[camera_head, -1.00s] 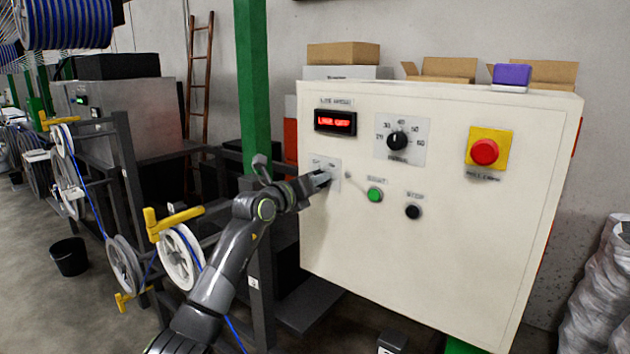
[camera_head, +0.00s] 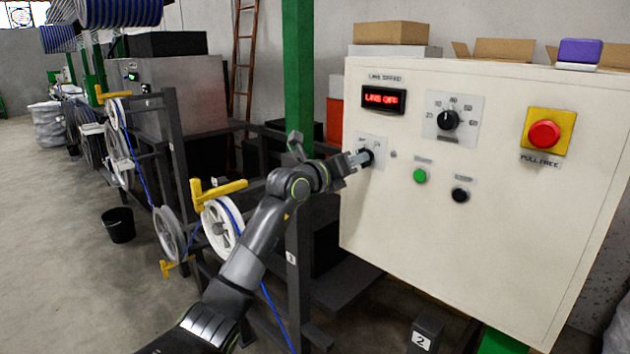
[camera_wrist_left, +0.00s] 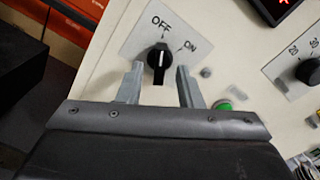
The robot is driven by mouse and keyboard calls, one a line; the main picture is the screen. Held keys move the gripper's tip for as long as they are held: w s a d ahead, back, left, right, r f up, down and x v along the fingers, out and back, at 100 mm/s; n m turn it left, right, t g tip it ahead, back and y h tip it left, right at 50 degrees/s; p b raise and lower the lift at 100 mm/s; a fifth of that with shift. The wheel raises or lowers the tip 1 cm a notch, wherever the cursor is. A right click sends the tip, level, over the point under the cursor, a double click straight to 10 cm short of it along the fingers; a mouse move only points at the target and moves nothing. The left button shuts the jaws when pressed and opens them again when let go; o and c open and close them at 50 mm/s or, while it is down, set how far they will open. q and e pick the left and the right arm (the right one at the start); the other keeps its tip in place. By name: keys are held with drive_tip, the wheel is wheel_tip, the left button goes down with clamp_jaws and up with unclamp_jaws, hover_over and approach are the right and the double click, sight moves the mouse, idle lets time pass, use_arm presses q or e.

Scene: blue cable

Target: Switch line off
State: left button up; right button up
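The black rotary switch (camera_head: 367,157) sits on a plate marked OFF and ON at the left of the cream control panel (camera_head: 420,235). In the left wrist view the switch (camera_wrist_left: 159,63) has its white line pointing up towards OFF. The display (camera_head: 384,98) shows red text that reads LINE OFF. My left gripper (camera_head: 356,159) is at the switch in the head view. In the left wrist view its two fingers (camera_wrist_left: 156,80) are apart, with the switch just beyond and between the tips, and no grip on it shows. My right gripper is not in view.
The panel also has a speed dial (camera_head: 448,120), a green button (camera_head: 420,176), a black button (camera_head: 460,195) and a red emergency button (camera_head: 544,134). A green post (camera_head: 298,70) and reels on a dark frame stand to the left.

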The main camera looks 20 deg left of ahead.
use_arm(q)
drive_tip(key=b+v, duration=0.6)
drive_tip(key=v, duration=0.8)
drive_tip(key=shift+s+a, duration=0.2)
drive_tip(key=shift+s, duration=0.15)
